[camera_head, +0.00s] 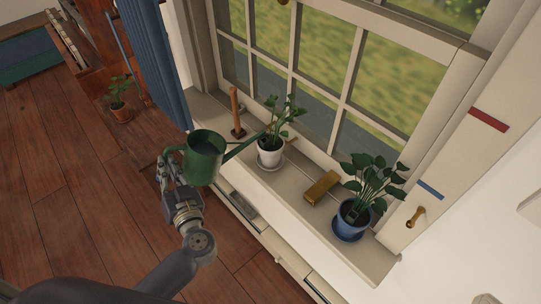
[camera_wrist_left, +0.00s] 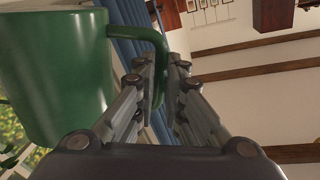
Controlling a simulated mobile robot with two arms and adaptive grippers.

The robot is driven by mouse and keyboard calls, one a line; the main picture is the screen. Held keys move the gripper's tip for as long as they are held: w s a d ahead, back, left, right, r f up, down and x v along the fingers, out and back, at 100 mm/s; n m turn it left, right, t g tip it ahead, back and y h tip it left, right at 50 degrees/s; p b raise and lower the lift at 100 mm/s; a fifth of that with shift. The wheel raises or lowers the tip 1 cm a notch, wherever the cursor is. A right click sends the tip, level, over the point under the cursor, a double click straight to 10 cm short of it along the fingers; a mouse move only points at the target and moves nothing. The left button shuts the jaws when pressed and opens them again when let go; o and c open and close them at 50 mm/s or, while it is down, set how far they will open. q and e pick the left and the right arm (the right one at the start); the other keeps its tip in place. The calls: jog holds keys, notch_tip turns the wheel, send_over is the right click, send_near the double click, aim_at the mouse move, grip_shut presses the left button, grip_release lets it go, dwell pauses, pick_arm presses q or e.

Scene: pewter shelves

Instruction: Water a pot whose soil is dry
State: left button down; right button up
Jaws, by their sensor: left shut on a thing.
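My left gripper (camera_head: 168,163) is shut on the handle of a green watering can (camera_head: 204,160), held upright in front of the windowsill. In the left wrist view the fingers (camera_wrist_left: 160,75) close around the handle, with the can's body (camera_wrist_left: 62,75) to the left. The can's spout points right, its tip at the leaves of the plant in the white pot (camera_head: 270,154). A blue pot (camera_head: 351,218) with a leafy plant stands further right on the sill. A terracotta pot (camera_head: 122,113) with a small plant stands at the back left. I cannot tell how dry each soil is. My right gripper is not in view.
On the windowsill (camera_head: 300,213), a wooden-handled tool (camera_head: 235,112) stands left of the white pot and a brass-coloured block (camera_head: 321,187) lies between the white and blue pots. The window (camera_head: 300,85) rises behind. A blue curtain (camera_head: 157,55) hangs at left.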

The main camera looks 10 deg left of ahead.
pick_arm(q)
notch_tip(320, 180, down, 11)
jog(key=n+b, duration=0.4)
jog(key=b, duration=0.3)
jog(key=shift+w+d+r+b, duration=0.2)
jog(key=shift+w+d+b, duration=0.1)
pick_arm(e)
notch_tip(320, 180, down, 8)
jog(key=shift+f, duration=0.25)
pick_arm(q)
jog(key=shift+r, duration=0.1)
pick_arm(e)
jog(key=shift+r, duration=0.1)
pick_arm(q)
notch_tip(320, 180, up, 5)
jog(key=p, duration=0.6)
jog(key=shift+p, duration=0.3)
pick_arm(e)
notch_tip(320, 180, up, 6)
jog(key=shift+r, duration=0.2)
